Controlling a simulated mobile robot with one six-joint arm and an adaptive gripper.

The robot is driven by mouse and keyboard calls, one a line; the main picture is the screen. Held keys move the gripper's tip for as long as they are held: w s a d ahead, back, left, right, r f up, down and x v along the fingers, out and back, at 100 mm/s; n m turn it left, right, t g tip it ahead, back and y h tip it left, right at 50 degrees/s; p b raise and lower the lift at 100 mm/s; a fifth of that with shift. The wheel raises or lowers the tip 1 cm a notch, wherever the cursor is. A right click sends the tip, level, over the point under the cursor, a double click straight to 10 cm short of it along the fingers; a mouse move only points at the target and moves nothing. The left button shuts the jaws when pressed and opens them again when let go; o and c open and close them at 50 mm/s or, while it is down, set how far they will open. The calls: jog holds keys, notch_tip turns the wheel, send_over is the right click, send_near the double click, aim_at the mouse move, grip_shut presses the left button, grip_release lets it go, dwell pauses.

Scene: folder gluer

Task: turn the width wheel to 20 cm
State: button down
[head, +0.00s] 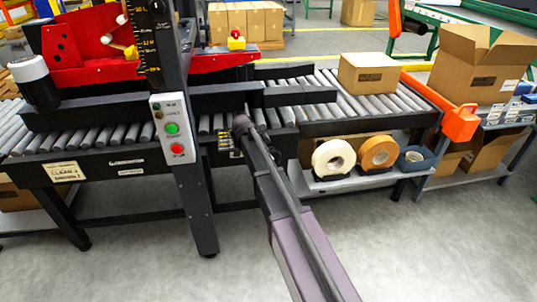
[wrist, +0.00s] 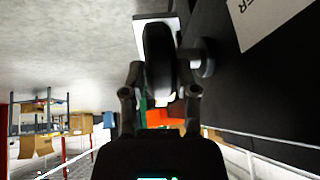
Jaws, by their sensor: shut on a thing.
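In the wrist view my gripper (wrist: 161,88) has its two fingers closed on either side of a dark, rounded part, which looks like the width wheel (wrist: 158,52). A grey round hub or shaft (wrist: 205,58) sits just right of it, against the dark machine side. In the head view my arm reaches to the front of the conveyor, and its links hide the gripper and the wheel.
A post with a control box (head: 174,128) with green and red buttons stands left of my arm. A carton (head: 369,73) sits on the rollers. The floor in front is clear.

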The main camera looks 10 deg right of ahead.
jog(key=shift+s+f, duration=0.2)
jog(key=shift+s, duration=0.15)
dwell(0.3)
jog(key=c, duration=0.6)
grip_release()
jog(key=shift+o, duration=1.1)
jog(key=shift+w+f, duration=0.2)
jog(key=shift+w+r, duration=0.1)
jog(key=shift+r, duration=0.1)
jog(key=shift+p, duration=0.35)
